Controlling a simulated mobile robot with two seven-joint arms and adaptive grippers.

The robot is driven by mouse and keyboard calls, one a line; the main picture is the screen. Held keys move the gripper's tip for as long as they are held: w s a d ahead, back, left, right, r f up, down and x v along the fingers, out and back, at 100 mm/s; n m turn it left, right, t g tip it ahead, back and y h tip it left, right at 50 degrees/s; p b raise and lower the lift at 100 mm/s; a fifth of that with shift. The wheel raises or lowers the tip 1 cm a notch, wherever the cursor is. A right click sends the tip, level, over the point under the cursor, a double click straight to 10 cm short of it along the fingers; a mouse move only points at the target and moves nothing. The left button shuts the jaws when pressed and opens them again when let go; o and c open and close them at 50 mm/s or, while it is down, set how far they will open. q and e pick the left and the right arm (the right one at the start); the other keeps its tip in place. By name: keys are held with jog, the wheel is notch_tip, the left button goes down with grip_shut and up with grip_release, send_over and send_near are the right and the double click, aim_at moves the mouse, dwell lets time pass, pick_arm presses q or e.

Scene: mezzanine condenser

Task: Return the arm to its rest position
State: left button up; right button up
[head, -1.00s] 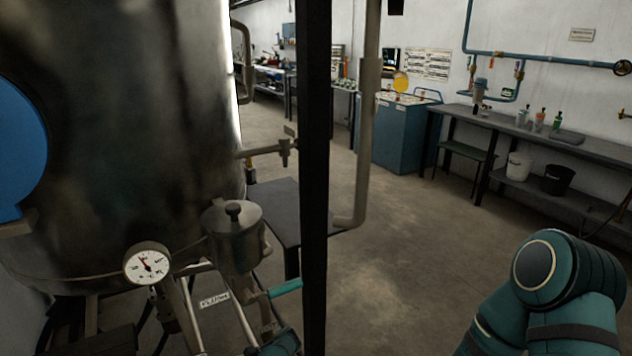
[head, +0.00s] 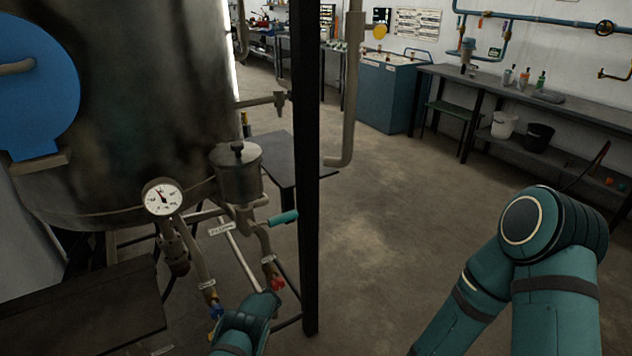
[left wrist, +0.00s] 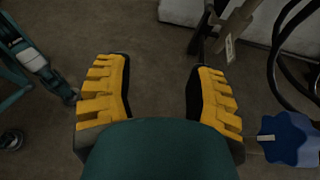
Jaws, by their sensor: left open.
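In the left wrist view my left gripper (left wrist: 162,68) is open, its two yellow ridged fingers wide apart. Bare floor shows between them, and nothing is held. In the head view a teal part of my left arm (head: 246,324) shows at the bottom, close below the red and blue valve handles. The left gripper itself does not show there. My right arm (head: 540,255) is bent at the lower right of the head view, clear of the bench. Its gripper is out of the frame.
A large metal tank (head: 130,110) with a pressure gauge (head: 162,197) stands left. A black post (head: 306,200) rises beside the red valve handle (head: 276,284). A blue knob (left wrist: 288,138) lies right of my left gripper. Open floor (head: 390,230) extends between post and bench (head: 590,118).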

pick_arm(q)
jog(key=s+d+f+n+t+h, duration=0.3)
jog(key=s+d+n+h, duration=0.25)
jog(key=s+h, duration=0.35)
jog(key=s+d+r+n+t+h, duration=0.2)
jog(key=s+d+r, duration=0.3)
jog(key=r, duration=0.3)
jog(key=s+d+r+n+t+h, duration=0.3)
jog(key=s+d+r+n+t, duration=0.1)
jog(key=d+r, duration=0.3)
jog(key=shift+s+d+r+n, duration=0.4)
jog(key=shift+s+r+n, duration=0.15)
jog(key=shift+s+r, duration=0.1)
jog(key=shift+c, duration=0.8)
